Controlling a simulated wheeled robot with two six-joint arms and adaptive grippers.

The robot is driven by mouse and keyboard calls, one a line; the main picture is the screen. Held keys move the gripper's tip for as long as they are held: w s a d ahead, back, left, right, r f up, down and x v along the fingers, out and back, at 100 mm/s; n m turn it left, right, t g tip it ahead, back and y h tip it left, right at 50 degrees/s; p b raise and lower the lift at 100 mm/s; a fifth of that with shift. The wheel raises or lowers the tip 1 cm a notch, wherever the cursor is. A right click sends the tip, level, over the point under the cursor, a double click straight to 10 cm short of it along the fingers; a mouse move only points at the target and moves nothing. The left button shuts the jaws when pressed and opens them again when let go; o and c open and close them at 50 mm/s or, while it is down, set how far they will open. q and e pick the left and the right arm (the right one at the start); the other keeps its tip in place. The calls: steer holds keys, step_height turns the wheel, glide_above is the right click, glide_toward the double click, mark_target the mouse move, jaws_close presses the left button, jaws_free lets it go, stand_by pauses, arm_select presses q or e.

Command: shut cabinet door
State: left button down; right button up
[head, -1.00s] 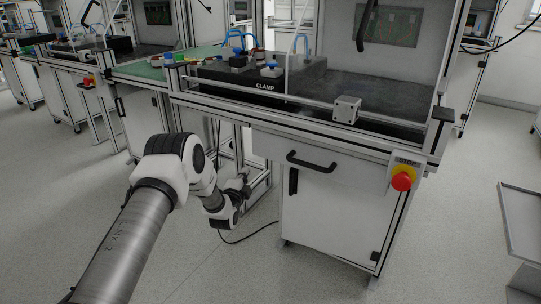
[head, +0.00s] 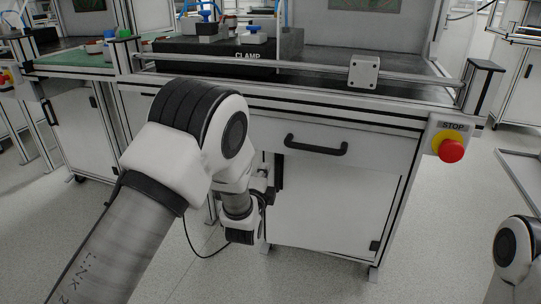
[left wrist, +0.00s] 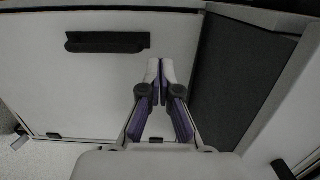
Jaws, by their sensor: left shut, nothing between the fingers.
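The white cabinet door (head: 330,215) is below the drawer in the head view. It carries a black upright handle (head: 279,172) near its left edge. In the left wrist view the door (left wrist: 80,85) fills the left half, with its handle (left wrist: 107,42) at upper left. A dark gap (left wrist: 240,70) beside the door's edge widens toward the handle side, so the door looks ajar. My left gripper (left wrist: 160,72) is shut and empty in front of the door panel. Whether it touches the door is unclear. In the head view my arm largely hides the fingers. My right gripper is out of view.
A drawer with a black handle (head: 316,146) sits above the door. A red stop button (head: 451,150) is on the bench's right corner. The black clamp block (head: 225,53) stands on the bench.

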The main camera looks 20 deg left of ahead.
arm_select(q)
steer(key=w+a+b, duration=0.1)
steer(key=w+b, duration=0.3)
steer(key=w, duration=0.7)
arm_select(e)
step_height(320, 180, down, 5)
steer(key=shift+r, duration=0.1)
